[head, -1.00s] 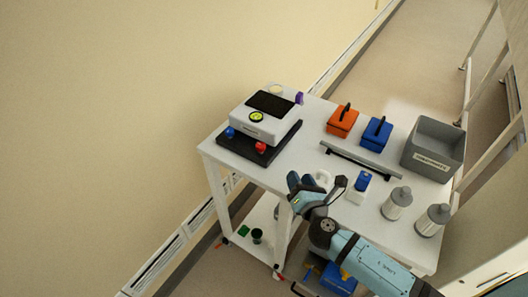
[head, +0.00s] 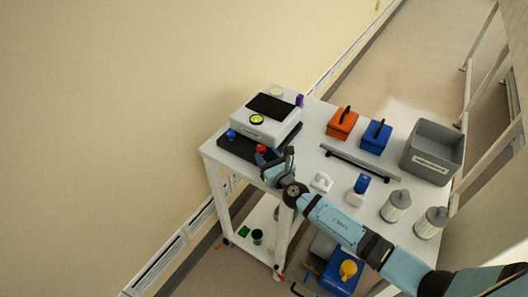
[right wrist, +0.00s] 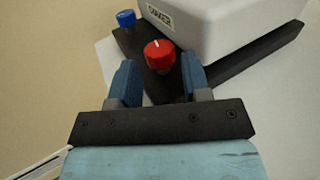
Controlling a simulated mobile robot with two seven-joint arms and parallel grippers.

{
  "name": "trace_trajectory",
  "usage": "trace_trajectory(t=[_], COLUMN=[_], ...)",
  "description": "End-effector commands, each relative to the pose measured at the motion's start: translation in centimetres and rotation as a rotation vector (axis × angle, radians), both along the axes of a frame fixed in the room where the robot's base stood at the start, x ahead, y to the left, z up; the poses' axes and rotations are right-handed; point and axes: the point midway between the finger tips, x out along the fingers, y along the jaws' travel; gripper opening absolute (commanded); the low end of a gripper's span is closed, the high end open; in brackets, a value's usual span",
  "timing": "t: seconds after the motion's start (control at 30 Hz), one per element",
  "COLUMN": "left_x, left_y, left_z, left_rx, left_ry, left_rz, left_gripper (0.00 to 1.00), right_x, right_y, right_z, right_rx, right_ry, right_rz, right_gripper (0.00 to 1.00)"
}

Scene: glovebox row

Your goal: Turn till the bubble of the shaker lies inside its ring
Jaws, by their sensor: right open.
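The white shaker (head: 285,118) with a black top pad stands on a dark base at the left end of the cart. Its round yellow-green bubble level (head: 257,119) faces up; the bubble is too small to place against the ring. A red knob (head: 261,149) and a blue knob (head: 231,134) sit at base corners. My right gripper (head: 273,158) is at the red knob. In the right wrist view the open fingers (right wrist: 160,72) stand either side of the red knob (right wrist: 158,52), which lies at the fingertips; contact is not visible. The blue knob (right wrist: 126,18) is farther left.
On the white cart (head: 310,155) are an orange box (head: 341,124), a blue box (head: 376,136), a dark rail, a grey bin (head: 423,166), small bottles and two grey-capped jars (head: 396,204). A beige wall is at left.

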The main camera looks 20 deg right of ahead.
Motion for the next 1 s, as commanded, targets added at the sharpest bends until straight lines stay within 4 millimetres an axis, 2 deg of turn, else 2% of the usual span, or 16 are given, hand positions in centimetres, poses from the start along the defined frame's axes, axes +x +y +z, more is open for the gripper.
trace_trajectory(t=[0.1,0.2,0.5,0.6,0.67,1.0], left_x=[0.0,0.0,0.0,0.0,0.0,0.0], left_y=[0.0,0.0,0.0,-0.1,-0.1,-0.1], left_z=[0.0,0.0,0.0,0.0,0.1,0.6], left_rx=[-0.001,-0.001,-0.001,-0.002,-0.002,-0.002], left_ry=[0.0,0.0,0.0,-0.001,-0.001,-0.001], left_rz=[0.001,0.001,0.001,0.0,0.0,0.0], left_gripper=[0.76,0.76,0.76,0.76,0.76,0.76], right_x=[1.3,1.7,1.9,1.9,1.9,1.8], right_y=[0.3,0.4,0.4,0.4,0.4,0.6], right_z=[0.0,0.0,0.0,0.0,0.0,0.0], right_rx=[0.001,0.0,0.001,0.001,0.001,0.004], right_ry=[0.0,0.001,0.001,0.001,0.001,0.003], right_rz=[0.0,0.001,0.001,0.001,0.0,-0.041], right_gripper=[0.44,0.44,0.44,0.21,0.09,0.09])
